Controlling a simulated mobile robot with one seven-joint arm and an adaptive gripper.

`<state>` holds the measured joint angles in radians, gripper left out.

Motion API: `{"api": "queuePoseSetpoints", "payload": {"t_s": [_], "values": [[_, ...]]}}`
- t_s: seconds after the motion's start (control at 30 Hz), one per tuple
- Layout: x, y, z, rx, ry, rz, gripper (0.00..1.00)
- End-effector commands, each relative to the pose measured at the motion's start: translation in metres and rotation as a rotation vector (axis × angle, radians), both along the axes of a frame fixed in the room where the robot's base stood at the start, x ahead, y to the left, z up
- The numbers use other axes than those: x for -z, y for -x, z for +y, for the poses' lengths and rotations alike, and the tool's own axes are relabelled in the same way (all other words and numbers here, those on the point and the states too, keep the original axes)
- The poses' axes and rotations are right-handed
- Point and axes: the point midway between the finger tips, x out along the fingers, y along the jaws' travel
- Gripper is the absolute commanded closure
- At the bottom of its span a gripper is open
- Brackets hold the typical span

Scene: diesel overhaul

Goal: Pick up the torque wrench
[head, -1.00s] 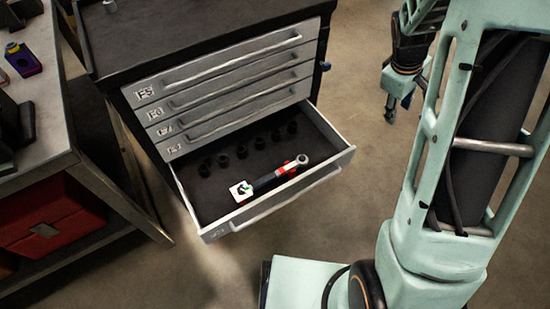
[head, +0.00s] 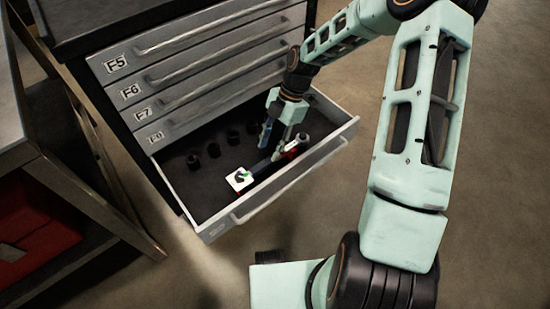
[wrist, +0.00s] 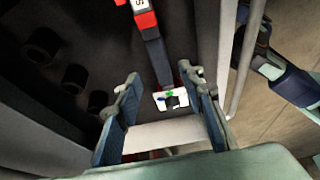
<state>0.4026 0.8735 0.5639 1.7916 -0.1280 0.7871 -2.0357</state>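The torque wrench (head: 258,168) lies in the open drawer, near its front wall. It has a dark shaft, red parts, a ratchet head at the right and a white tag with green at the left. In the wrist view the wrench (wrist: 158,58) runs lengthwise between and beyond the fingertips, with the white tag (wrist: 164,97) nearer the camera. My gripper (head: 272,145) reaches down into the drawer over the wrench and hides part of its shaft. Its two fingers are apart and empty, as the wrist view of the gripper (wrist: 161,75) shows. I cannot tell the remaining height.
The open drawer (head: 286,189) belongs to a grey cabinet with shut drawers (head: 200,60) above. Several black sockets (head: 213,150) stand behind the wrench. A workbench (head: 62,195) with a red box (head: 25,240) is at the left. The floor (head: 480,220) at the right is clear.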

Motion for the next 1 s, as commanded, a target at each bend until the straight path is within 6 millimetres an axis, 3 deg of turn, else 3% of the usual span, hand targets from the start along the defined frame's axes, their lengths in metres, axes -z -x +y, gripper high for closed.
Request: {"api": "queuePoseSetpoints", "payload": {"t_s": [0.1,0.37,0.67,0.9,1.0], "values": [[0.019,0.005,0.006,-0.001,0.001,0.002,0.64],[0.034,0.009,0.012,0.0,0.002,0.001,0.64],[0.072,0.018,0.026,0.0,0.002,0.001,0.64],[0.074,0.019,0.027,0.001,0.003,0.0,0.64],[0.074,0.019,0.027,0.001,0.003,0.0,0.74]]}}
